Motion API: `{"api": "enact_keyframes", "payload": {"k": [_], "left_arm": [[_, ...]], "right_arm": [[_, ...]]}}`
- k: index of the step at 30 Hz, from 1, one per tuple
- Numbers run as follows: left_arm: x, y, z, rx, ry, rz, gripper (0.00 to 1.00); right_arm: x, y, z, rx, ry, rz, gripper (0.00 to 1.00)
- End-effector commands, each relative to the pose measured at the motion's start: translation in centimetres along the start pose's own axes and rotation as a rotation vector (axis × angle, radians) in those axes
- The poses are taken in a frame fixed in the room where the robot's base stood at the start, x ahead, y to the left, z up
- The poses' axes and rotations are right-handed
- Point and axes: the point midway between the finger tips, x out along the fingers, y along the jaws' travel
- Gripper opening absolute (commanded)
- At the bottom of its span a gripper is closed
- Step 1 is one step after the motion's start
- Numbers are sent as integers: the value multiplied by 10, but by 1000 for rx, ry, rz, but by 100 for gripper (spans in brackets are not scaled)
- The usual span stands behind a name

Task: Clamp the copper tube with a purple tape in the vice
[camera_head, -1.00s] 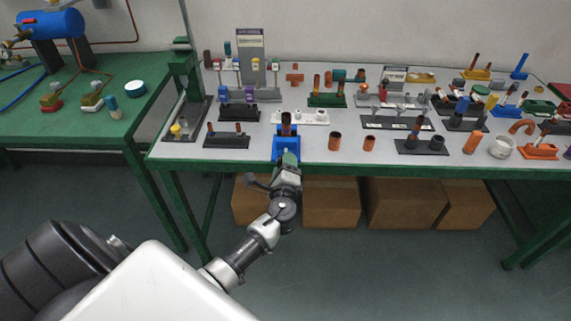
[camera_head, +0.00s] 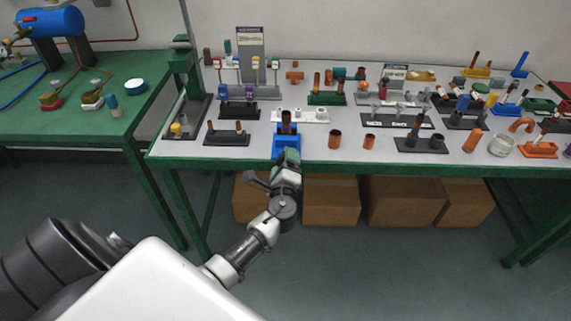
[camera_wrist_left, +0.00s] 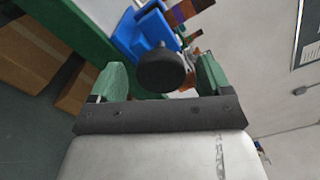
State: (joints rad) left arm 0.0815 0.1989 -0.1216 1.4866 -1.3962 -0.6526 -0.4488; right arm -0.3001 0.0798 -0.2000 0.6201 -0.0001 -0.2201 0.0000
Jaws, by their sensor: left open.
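The blue vice (camera_head: 286,141) stands at the front edge of the grey-topped table. A brown copper tube (camera_head: 286,119) stands upright in its top, and a dark purplish band shows on the tube in the left wrist view (camera_wrist_left: 180,14). Whether the jaws press on the tube cannot be told. In the left wrist view the vice's blue body (camera_wrist_left: 150,35) is ahead, and its round black handle knob (camera_wrist_left: 162,72) lies between my green fingers. My left gripper (camera_head: 288,158) is open around the knob, with gaps on both sides. My right gripper is not in view.
Two short copper pieces (camera_head: 335,139) stand right of the vice. A black holder with tubes (camera_head: 227,139) is to its left, and a white holder (camera_head: 300,115) is behind. Cardboard boxes (camera_head: 332,203) sit under the table. A green table (camera_head: 75,115) stands at left.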

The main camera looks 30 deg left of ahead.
Motion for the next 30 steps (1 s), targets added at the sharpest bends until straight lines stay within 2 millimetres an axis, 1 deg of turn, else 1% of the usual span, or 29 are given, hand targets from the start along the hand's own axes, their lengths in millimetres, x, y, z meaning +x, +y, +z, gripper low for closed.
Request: {"api": "enact_keyframes", "payload": {"k": [8,11,24,30], "left_arm": [[0,0,0,-2,0,-1,79],[0,1,-1,-27,0,-1,79],[0,3,-2,-350,0,-1,79],[0,2,-1,-472,-1,-1,79]], "right_arm": [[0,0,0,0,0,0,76],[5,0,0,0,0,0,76],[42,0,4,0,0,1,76],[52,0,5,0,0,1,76]]}}
